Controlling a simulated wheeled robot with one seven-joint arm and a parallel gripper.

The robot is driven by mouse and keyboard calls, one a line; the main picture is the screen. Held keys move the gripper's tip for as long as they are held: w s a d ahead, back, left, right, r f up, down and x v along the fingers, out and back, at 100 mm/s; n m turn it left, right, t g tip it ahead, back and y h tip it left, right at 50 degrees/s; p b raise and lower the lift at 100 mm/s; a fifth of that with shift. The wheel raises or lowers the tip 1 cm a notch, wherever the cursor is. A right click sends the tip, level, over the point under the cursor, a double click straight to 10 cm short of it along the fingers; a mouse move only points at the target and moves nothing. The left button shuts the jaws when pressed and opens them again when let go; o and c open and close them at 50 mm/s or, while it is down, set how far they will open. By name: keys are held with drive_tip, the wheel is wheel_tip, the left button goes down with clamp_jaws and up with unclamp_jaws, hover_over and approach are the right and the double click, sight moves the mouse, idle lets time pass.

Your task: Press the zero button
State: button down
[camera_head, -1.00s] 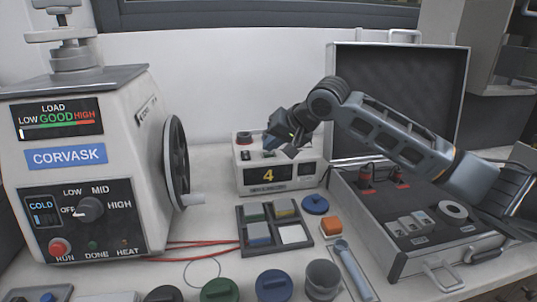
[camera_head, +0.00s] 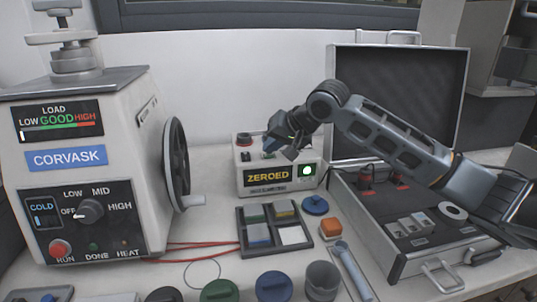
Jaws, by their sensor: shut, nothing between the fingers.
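A small off-white device (camera_head: 248,194) stands at the back middle of the table. Its dark display (camera_head: 267,176) reads "ZEROED" in yellow, and a green lamp (camera_head: 307,170) glows at its right. I cannot tell whether the fingertips touch a button.
The Corvask press (camera_head: 75,130) with its handwheel (camera_head: 177,155) stands at the left. A tray (camera_head: 243,240) of coloured blocks lies in front of the device. An open case (camera_head: 400,255) is at the right. Pots and a grey cup (camera_head: 322,282) line the front.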

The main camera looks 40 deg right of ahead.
sight(272, 156)
drive_tip(key=shift+r+p, duration=0.45)
drive_tip(key=shift+r, duration=0.2)
wheel_tip(272, 156, up, 5)
drive_tip(key=p, duration=0.4)
drive_tip(key=shift+s, duration=0.1)
idle(0.8)
